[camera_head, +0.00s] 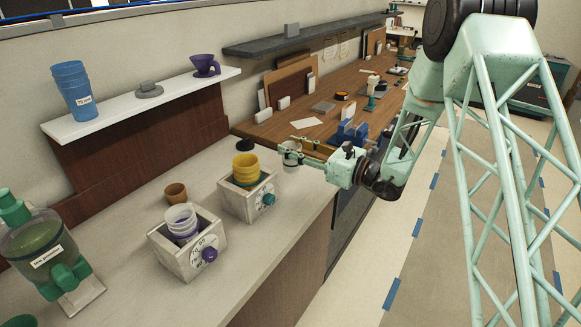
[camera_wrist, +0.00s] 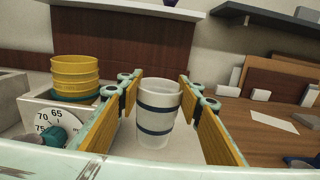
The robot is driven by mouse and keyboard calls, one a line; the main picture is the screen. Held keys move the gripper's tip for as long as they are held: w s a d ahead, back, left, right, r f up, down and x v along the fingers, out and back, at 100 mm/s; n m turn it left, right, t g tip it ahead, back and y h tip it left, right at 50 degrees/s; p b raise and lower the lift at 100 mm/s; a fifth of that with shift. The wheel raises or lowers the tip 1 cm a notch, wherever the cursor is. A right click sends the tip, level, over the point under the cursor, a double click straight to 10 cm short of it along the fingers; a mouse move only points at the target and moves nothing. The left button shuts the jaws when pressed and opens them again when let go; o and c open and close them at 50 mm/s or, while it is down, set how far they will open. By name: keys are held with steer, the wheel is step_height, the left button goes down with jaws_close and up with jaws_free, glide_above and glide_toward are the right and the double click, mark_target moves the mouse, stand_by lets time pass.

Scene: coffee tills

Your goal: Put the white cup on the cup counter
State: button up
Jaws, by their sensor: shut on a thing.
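The white cup (camera_wrist: 157,112) has dark blue bands and stands upright between the yellow-padded fingers of my gripper in the wrist view. In the head view my gripper (camera_head: 300,152) is shut on the white cup (camera_head: 290,150) near the far right end of the pale counter (camera_head: 245,262). Fingers partly cover the cup there. Whether the cup's base touches the counter I cannot tell. No label shows which surface is the cup counter; a raised white shelf (camera_head: 140,103) runs along the wall behind.
A dial box with yellow cups (camera_head: 246,165) stands just left of my gripper. Another dial box (camera_head: 188,245) holds clear and purple cups, with a brown cup (camera_head: 176,192) behind it.

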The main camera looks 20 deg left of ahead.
mark_target(292, 163)
steer(key=shift+f, duration=1.45)
steer(key=shift+f+b, duration=0.7)
steer(key=shift+f, duration=1.2)
steer(key=shift+f, duration=0.2)
steer(key=o, duration=0.9)
steer(key=shift+c, duration=0.2)
steer(key=shift+r, duration=0.3)
steer(key=shift+p+v, duration=0.9)
steer(key=shift+v, duration=5.1)
steer(key=shift+f, duration=0.1)
